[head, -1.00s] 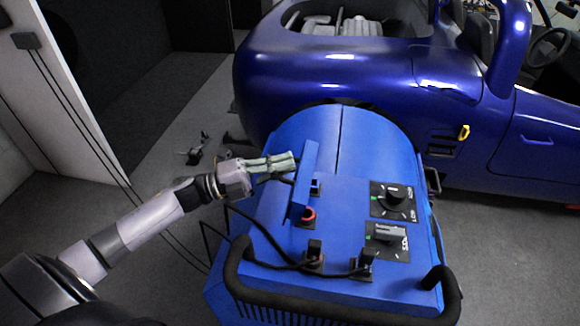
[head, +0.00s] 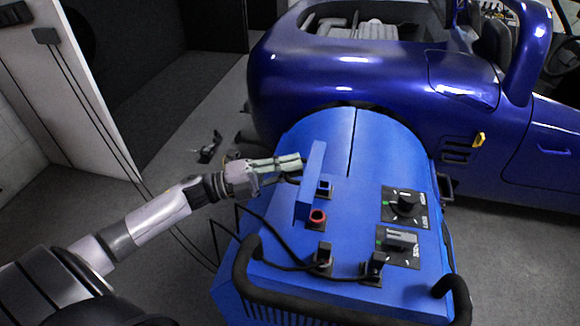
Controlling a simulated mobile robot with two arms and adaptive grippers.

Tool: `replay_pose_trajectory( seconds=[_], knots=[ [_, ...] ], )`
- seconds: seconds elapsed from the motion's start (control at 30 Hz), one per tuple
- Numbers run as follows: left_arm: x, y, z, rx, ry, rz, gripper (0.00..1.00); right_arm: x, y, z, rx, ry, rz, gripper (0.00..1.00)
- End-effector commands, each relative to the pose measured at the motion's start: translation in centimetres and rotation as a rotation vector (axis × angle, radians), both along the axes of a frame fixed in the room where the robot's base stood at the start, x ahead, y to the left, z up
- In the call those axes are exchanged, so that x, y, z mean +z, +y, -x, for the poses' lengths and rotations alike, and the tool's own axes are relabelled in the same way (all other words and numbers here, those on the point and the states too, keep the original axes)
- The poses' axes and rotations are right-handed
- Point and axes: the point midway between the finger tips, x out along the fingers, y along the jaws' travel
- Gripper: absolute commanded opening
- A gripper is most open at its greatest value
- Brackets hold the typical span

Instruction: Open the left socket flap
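A blue flap (head: 312,178) stands raised on the sloping top of the blue dynamometer (head: 300,125), along its left side. Just right of it, a blue-rimmed socket (head: 325,188) and a red round socket (head: 318,217) lie uncovered. My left gripper (head: 298,162), with pale green fingers, is at the upper left side of the flap. Its fingers look closed together with nothing seen between them. The tips seem to touch the flap or lie very close to it; the exact contact is hard to tell. My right gripper is not in view.
Two dark knobs (head: 406,204) (head: 400,242) sit on the right of the panel. Black cables run to two connectors (head: 323,258) (head: 374,266) near the black handle rail (head: 247,262). A blue car (head: 380,85) stands behind. Grey floor (head: 110,215) is open at left.

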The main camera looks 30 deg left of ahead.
Motion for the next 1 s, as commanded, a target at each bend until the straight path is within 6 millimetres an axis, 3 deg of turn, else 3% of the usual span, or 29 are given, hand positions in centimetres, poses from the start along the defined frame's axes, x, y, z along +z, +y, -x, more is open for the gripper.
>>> replay_pose_trajectory(
  seconds=[0.37,0.8,1.0],
  knots=[
    [-0.1,0.5,0.4,0.001,-0.001,0.000,0.18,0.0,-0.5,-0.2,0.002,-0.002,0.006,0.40],
    [-1.7,7.1,5.7,0.002,0.000,0.000,0.18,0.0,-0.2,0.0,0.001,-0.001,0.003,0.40],
    [-2.1,8.9,7.1,0.001,-0.001,-0.001,0.18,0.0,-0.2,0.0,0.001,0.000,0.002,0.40]
  ],
)
